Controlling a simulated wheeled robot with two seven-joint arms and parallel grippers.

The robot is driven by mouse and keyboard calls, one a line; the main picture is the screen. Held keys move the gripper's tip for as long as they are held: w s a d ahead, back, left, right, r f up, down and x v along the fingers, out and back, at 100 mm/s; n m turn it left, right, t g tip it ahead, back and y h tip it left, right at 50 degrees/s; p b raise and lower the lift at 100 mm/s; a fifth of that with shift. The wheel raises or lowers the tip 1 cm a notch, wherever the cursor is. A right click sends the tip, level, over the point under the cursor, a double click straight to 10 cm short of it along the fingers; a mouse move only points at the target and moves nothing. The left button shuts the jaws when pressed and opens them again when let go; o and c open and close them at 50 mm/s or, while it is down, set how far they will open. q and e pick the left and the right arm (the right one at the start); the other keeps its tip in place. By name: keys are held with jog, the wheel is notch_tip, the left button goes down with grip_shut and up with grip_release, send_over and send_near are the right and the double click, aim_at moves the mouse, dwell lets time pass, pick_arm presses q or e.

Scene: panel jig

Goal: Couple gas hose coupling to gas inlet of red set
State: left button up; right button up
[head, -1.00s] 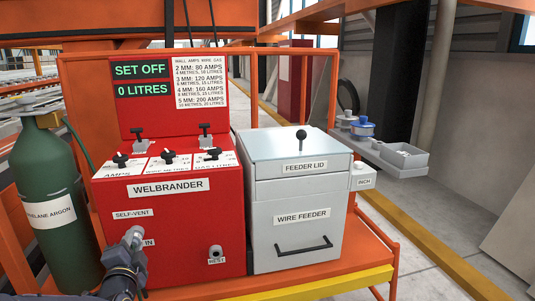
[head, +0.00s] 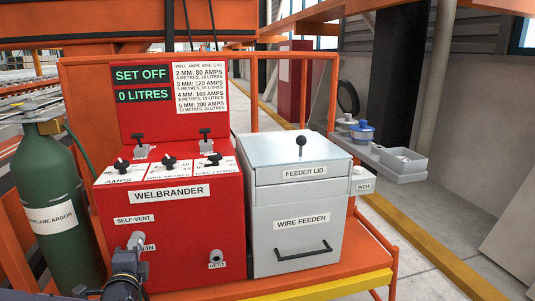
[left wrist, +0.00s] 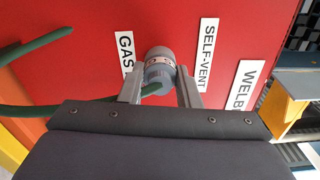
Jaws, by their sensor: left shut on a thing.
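The red set (head: 195,235), labelled WELBRANDER, stands on the orange cart. My left gripper (left wrist: 160,78) is shut on the grey gas hose coupling (left wrist: 160,62) at the red front. In the head view the coupling (head: 136,240) covers part of the gas inlet label, and my left gripper (head: 129,263) is just below it. The green hose (left wrist: 45,40) shows in the left wrist view. The coupling's far end meets or nearly meets the panel. The inlet itself is hidden behind it, so I cannot tell whether it is seated. My right gripper is out of view.
The green argon cylinder (head: 50,205) stands left of the set. The grey wire feeder (head: 300,215) is close on its right. A grey shelf with trays (head: 395,165) is at the right.

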pick_arm(q)
jog(key=m+p, duration=0.1)
jog(key=m, duration=0.3)
jog(key=shift+m, duration=0.3)
jog(key=o, duration=1.2)
jog(key=shift+p+v, duration=0.4)
jog(key=shift+v, duration=4.1)
